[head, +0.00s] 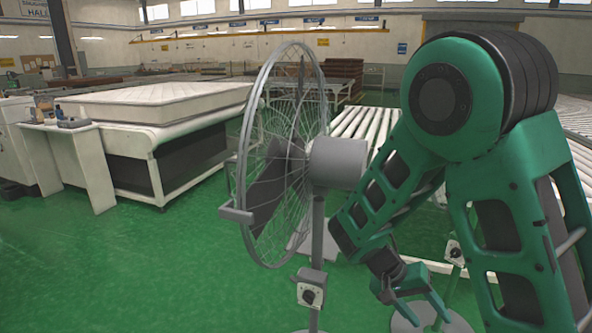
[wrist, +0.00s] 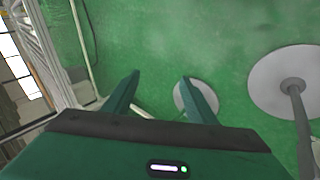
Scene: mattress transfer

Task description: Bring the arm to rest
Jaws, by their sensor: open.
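My green arm fills the right of the head view, bent at the elbow with its forearm hanging down. My gripper (head: 420,307) is low in that view, near the bases of the fan stands. In the wrist view my gripper (wrist: 160,80) shows two green fingers spread apart. Nothing is between them, and the green floor lies beyond.
A large grey pedestal fan (head: 285,150) stands close to the left of my arm. Round stand bases (wrist: 285,85) show in the wrist view. A roller conveyor (head: 350,125) lies behind. A mattress (head: 160,100) rests on a table at left. Open floor (head: 130,260) lies front left.

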